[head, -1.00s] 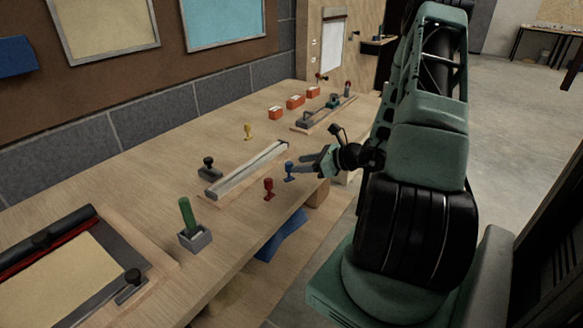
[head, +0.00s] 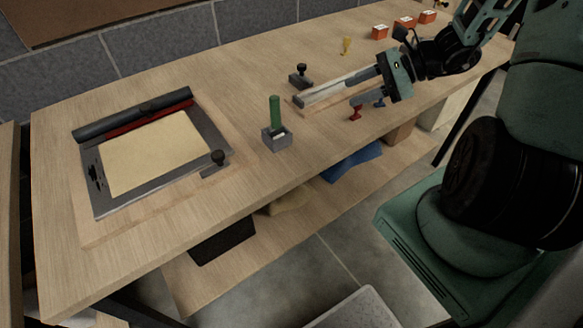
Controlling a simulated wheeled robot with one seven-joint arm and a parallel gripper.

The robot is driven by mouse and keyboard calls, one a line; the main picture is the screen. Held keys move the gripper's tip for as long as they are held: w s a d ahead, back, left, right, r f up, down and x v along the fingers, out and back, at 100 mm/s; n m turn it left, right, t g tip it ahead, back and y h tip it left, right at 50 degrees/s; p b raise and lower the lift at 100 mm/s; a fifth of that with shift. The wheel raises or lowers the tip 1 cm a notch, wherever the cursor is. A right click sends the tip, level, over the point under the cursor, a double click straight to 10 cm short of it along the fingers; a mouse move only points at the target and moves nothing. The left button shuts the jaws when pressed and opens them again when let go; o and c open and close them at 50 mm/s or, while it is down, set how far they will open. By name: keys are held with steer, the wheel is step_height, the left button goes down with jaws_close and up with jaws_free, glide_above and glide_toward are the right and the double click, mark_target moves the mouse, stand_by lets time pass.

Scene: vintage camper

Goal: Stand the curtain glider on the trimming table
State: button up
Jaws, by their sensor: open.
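I cannot tell which is the curtain glider. My gripper (head: 351,90) is open, its fingers pointing left above the bench, over a pale rail (head: 325,92) and close to the blue and red pieces. It appears empty. A grey-framed bed (head: 208,133) with a cream sheet (head: 155,152) lies at the left; it may be the trimming table.
A green-handled tool stands in a grey block (head: 277,139). A black-knobbed piece (head: 301,75) sits behind the rail. A dark roller (head: 135,115) crosses the bed's back, and a knobbed clamp (head: 216,163) is at its right edge. Orange boxes (head: 404,22) stand at the far right.

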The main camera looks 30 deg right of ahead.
steer(key=s+a+r+n+g+h, duration=0.1)
steer(key=s+a+r+n+g, duration=0.2)
steer(key=a+n, duration=0.5)
steer(key=s+a+n+g+h, duration=0.1)
steer(key=s+a+n+g, duration=0.3)
steer(key=a, duration=0.6)
steer(key=s+a+r+n+h, duration=0.3)
steer(key=s+a+n+h, duration=0.4)
steer(key=n, duration=1.1)
steer(key=s+a, duration=0.3)
steer(key=shift+s+a+r, duration=0.25)
steer(key=shift+a+r, duration=0.1)
steer(key=shift+a, duration=0.05)
